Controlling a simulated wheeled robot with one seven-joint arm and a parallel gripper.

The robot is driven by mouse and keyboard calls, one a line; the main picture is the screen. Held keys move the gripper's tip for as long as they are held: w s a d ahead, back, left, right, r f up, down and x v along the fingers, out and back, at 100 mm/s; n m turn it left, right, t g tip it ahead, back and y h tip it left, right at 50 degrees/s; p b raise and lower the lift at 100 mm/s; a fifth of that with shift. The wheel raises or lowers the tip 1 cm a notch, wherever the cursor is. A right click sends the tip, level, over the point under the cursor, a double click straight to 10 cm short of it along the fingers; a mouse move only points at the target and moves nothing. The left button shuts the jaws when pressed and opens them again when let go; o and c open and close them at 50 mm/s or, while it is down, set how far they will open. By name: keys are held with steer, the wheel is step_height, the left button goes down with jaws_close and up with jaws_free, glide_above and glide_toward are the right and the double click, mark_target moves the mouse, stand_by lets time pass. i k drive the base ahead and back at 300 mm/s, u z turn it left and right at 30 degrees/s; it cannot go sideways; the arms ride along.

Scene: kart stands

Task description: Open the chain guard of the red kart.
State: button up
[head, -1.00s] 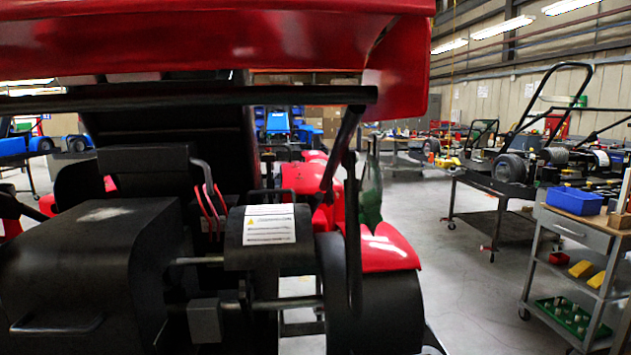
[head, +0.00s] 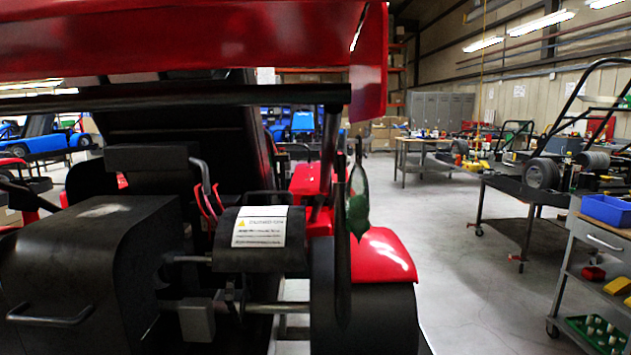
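The red kart fills the left and middle of the head view at close range, with a red panel (head: 190,45) across the top and a red fender (head: 378,256) over the rear wheel (head: 385,315). A black curved cover (head: 230,255) with a white warning label (head: 260,227) sits over a metal shaft; it looks like the chain guard and appears closed. A dark loop handle (head: 265,197) shows just behind it. My gripper is not in view.
A black box-shaped housing (head: 85,260) with a bar handle is left of the labelled cover. A dark bar (head: 170,98) crosses above. On the right are a grey cart (head: 595,243) and a workbench (head: 510,190). The floor (head: 455,270) between them and the kart is clear.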

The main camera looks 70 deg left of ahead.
mark_target(254, 239)
steer(key=u, duration=0.05)
steer(key=i, duration=2.7)
steer(key=u, duration=3.95)
steer(key=i, duration=1.05)
steer(key=z, duration=0.05)
